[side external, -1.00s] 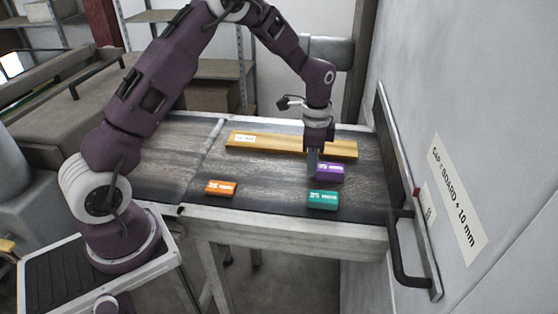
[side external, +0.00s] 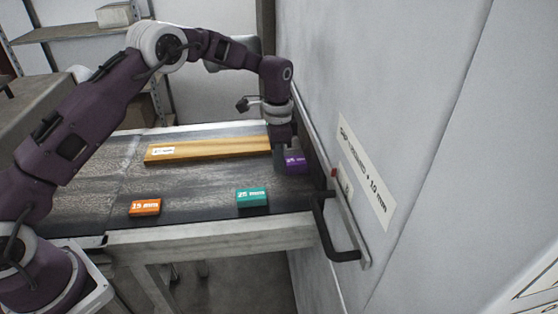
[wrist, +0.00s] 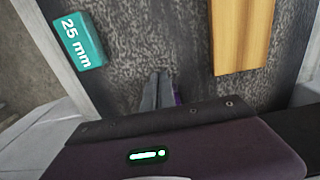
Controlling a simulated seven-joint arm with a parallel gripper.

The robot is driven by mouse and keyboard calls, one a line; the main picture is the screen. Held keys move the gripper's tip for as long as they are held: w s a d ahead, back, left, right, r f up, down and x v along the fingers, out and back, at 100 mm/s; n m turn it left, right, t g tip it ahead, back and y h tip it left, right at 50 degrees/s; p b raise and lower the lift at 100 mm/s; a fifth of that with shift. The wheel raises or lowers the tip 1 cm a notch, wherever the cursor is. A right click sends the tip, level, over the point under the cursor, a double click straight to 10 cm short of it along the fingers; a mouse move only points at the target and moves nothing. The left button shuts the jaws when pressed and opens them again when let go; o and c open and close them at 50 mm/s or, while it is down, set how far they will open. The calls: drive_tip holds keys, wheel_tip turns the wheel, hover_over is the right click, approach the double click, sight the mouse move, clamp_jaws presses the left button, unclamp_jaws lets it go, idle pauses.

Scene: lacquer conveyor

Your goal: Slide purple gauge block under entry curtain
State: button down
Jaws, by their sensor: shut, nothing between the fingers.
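The purple gauge block (side external: 297,162) lies on the dark belt at its right end, close to the wall. The dark entry curtain (side external: 317,168) hangs along the wall opening just right of it. Whether the block's right edge touches or passes under the curtain I cannot tell. My gripper (side external: 279,166) is shut and empty, its fingertips low at the block's left side, seemingly against it. In the wrist view my shut fingers (wrist: 157,92) hide most of the block; only a purple sliver (wrist: 178,95) shows beside them.
A teal 25 mm block (side external: 252,198) and an orange block (side external: 145,207) lie nearer the front edge. A yellow wooden bar (side external: 205,150) lies along the back. A black handle (side external: 335,232) sticks out from the wall at front right. The belt between the blocks is clear.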

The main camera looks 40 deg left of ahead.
drive_tip(key=s+a, duration=0.2)
drive_tip(key=shift+s+a+r, duration=0.2)
drive_tip(key=shift+s+a, duration=0.15)
wheel_tip(320, 180, up, 11)
drive_tip(key=s+r+n+t, duration=0.2)
drive_tip(key=s+r+n, duration=0.2)
drive_tip(key=s+r, duration=0.85)
drive_tip(key=s+f+n+t, duration=0.2)
drive_tip(key=s+n, duration=0.3)
drive_tip(key=s, duration=1.7)
drive_tip(key=shift+s+d+t, duration=0.15)
drive_tip(key=shift+d+t, duration=0.1)
drive_tip(key=shift+t, duration=0.55)
